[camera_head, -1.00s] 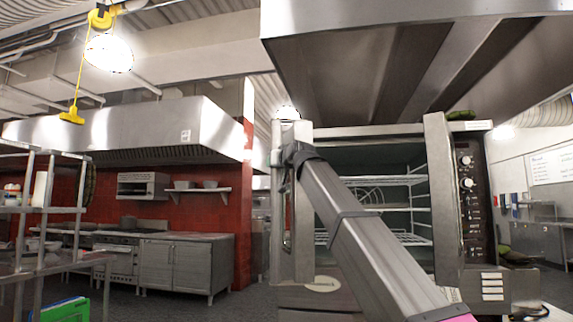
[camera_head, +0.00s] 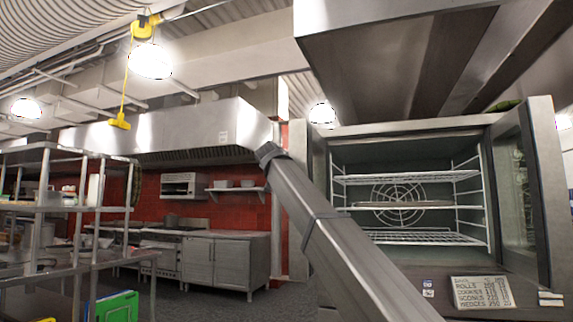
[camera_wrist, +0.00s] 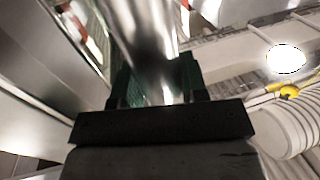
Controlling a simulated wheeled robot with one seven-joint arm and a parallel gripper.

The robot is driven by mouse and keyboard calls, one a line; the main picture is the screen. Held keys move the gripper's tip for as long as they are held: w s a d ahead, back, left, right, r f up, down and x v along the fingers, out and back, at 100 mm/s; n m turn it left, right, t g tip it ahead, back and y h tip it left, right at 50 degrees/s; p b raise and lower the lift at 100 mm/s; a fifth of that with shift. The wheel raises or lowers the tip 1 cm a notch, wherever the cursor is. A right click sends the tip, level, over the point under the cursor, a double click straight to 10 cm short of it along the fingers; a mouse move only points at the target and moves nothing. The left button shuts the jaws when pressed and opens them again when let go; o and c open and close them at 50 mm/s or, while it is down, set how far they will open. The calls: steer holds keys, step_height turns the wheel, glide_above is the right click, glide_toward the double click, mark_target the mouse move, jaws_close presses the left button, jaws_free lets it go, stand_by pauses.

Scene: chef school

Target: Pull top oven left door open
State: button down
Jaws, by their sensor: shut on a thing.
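The top oven (camera_head: 405,128) stands at the right of the head view, its wire racks and round fan guard showing inside. Its left door (camera_head: 297,205) stands open at the left of the cavity, seen as a narrow upright strip, partly behind my arm. In the wrist view my gripper (camera_wrist: 155,85), with green finger pads, is shut around a shiny metal bar, the door handle (camera_wrist: 145,45). In the head view my arm reaches up to the left, and its fingers are hidden at its far end.
The oven's right door (camera_head: 548,190) also stands open. A metal hood (camera_head: 400,60) hangs above. A wire shelf rack (camera_head: 95,208) stands at the left, with a steel cabinet (camera_head: 215,262) beyond. Grey floor lies free between rack and oven.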

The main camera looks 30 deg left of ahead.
steer(key=shift+w+a+f+m+t+h, duration=0.15)
steer(key=shift+a+h, duration=0.1)
steer(key=shift+a, duration=0.25)
steer(key=shift+a+r+m+t+h, duration=0.1)
steer(key=shift+a+m+h, duration=0.1)
steer(key=shift+a, duration=0.25)
steer(key=shift+w+a+f+m+t+h, duration=0.15)
steer(key=shift+a+h, duration=0.1)
steer(key=shift+a, duration=0.25)
steer(key=shift+s+r, duration=0.1)
steer(key=c, duration=0.7)
jaws_free()
steer(key=shift+o, duration=0.2)
steer(key=v, duration=1)
steer(key=shift+s, duration=0.35)
steer(key=shift+d, duration=0.1)
